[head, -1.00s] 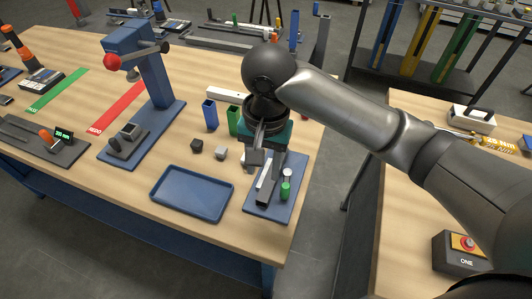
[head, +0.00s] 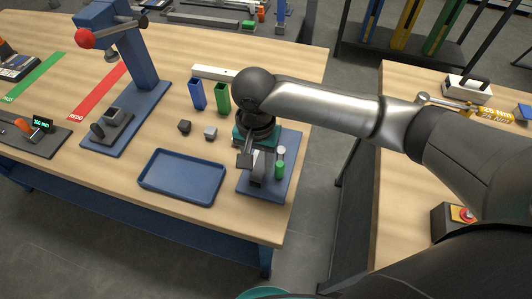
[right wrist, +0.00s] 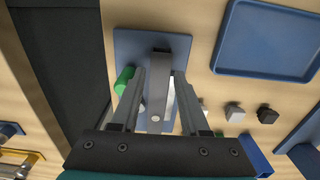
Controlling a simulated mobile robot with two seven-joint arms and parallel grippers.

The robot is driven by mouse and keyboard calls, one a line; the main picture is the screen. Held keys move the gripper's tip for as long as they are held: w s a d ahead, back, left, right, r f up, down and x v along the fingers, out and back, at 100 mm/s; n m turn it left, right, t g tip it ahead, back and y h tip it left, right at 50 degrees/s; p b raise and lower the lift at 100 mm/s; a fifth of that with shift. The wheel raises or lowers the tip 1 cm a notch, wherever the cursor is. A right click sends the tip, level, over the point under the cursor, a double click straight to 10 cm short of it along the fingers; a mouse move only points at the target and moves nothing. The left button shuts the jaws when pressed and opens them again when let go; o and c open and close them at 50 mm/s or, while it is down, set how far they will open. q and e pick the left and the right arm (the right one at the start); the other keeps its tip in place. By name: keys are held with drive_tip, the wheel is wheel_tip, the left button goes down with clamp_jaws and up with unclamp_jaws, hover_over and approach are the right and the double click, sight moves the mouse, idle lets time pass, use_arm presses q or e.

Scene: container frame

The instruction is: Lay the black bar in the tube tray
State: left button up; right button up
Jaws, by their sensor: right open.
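A dark grey to black bar (right wrist: 160,85) stands on a blue base plate (right wrist: 125,45) in the right wrist view. In the head view the bar (head: 259,170) is partly hidden by my right gripper (head: 247,160). In the wrist view the open fingers of my right gripper (right wrist: 160,74) lie on either side of the bar, with gaps showing. I cannot tell how deep they reach. A shallow, empty blue tray (head: 182,197) lies left of the plate and also shows at upper right in the wrist view (right wrist: 222,50). My left gripper is not in view.
A green cylinder (head: 279,169) stands on the plate close right of the bar. A black cube (head: 184,127) and a grey cube (head: 211,133) lie behind the tray. Blue (head: 197,95) and green (head: 223,98) bins stand behind them. Bare wood separates tray and plate.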

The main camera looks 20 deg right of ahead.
sight(258, 173)
wheel_tip(258, 173, down, 4)
drive_tip(key=shift+r+b, duration=0.15)
drive_tip(key=shift+b, duration=0.15)
clamp_jaws()
